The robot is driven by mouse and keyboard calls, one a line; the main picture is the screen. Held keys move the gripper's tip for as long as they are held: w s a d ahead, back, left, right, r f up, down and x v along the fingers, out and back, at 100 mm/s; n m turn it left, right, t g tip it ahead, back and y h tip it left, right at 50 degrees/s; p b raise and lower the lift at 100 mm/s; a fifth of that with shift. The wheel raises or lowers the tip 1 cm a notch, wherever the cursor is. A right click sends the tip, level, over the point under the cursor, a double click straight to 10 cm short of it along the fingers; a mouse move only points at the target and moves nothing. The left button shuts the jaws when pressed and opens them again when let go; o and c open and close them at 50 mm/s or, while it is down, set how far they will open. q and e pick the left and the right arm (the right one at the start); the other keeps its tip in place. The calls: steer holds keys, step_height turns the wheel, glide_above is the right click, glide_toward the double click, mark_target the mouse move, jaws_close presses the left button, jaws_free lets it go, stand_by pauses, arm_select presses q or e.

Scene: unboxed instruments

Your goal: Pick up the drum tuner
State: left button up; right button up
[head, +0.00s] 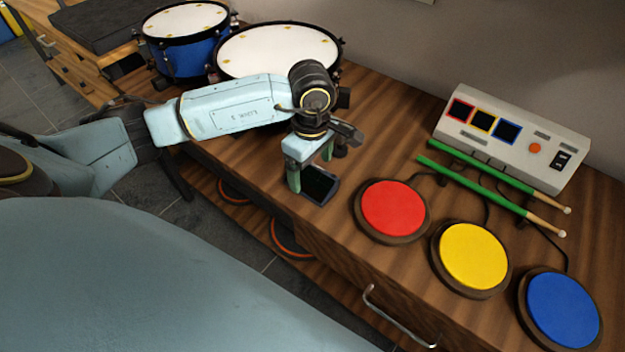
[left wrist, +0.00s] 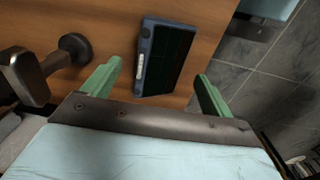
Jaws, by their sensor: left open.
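A small flat dark device, which I take for the drum tuner (head: 320,187), lies on the wooden table near its front edge. In the left wrist view the drum tuner (left wrist: 168,60) shows a blue-grey frame, a dark face and a light strip along one side. My left gripper (head: 310,166) is directly above it, pointing down, with its green fingers apart. In the left wrist view the left gripper (left wrist: 159,70) has one finger on each side of the tuner, with gaps between. Nothing is held. My right gripper is not in view.
A dark metal piece with a round knob (left wrist: 75,47) stands close beside the left gripper. Red (head: 393,208), yellow (head: 473,254) and blue (head: 562,308) pads lie to the right, with green drumsticks (head: 490,175) and a control box (head: 512,138) behind. Drums (head: 277,48) stand at the back left.

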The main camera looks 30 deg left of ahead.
mark_target(311, 177)
arm_select(q)
step_height(311, 177, down, 3)
steer(key=shift+s+f+b, duration=0.15)
steer(key=shift+f+b, duration=0.05)
steer(key=shift+b, duration=0.15)
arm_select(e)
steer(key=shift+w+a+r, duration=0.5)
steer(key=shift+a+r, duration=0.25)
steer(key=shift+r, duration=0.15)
arm_select(q)
steer(key=shift+c, duration=0.2)
steer(key=c, duration=1.1)
steer(key=shift+r, duration=0.15)
